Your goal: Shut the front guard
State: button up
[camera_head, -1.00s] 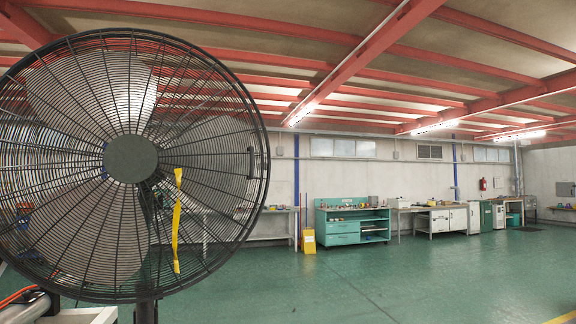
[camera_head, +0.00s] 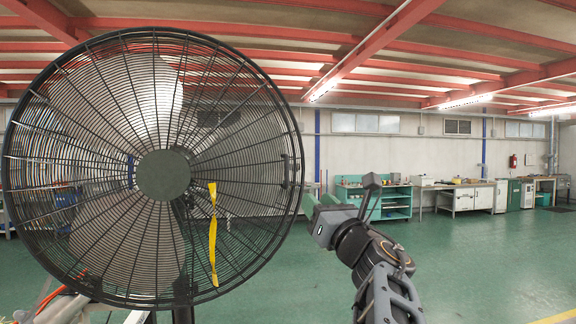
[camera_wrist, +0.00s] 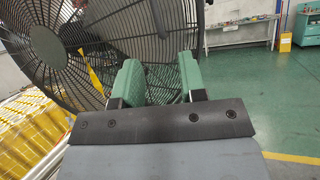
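A large round fan stands at the left in the head view, with a black wire front guard (camera_head: 100,115) around a grey hub. A small dark handle (camera_head: 284,170) sits near the guard's right rim. A yellow strip (camera_head: 213,235) hangs on the guard. My gripper (camera_head: 320,203) is just right of the guard's rim, apart from it in this view. In the wrist view the green fingers (camera_wrist: 158,78) are open and empty, with guard wires (camera_wrist: 160,48) beyond them. How far the guard stands ajar, and its hinge, I cannot tell.
Yellow-and-white items (camera_wrist: 25,128) lie at the left in the wrist view. A teal workbench (camera_head: 396,203) and other benches stand far back along the wall. The green floor (camera_head: 470,265) at the right is clear.

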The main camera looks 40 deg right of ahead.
aim_at(288, 171)
jog(key=shift+n+y, duration=0.4)
jog(key=shift+n, duration=0.3)
jog(key=p+x, duration=0.1)
jog(key=x, duration=0.3)
jog(key=p+x, duration=0.2)
jog(key=x, duration=0.2)
jog(key=p+x, duration=0.2)
jog(key=x, duration=0.2)
jog(key=shift+s+a+r, duration=0.15)
jog(key=shift+r, duration=0.15)
jog(key=shift+x, duration=0.9)
jog(key=shift+f, duration=0.1)
grip_shut()
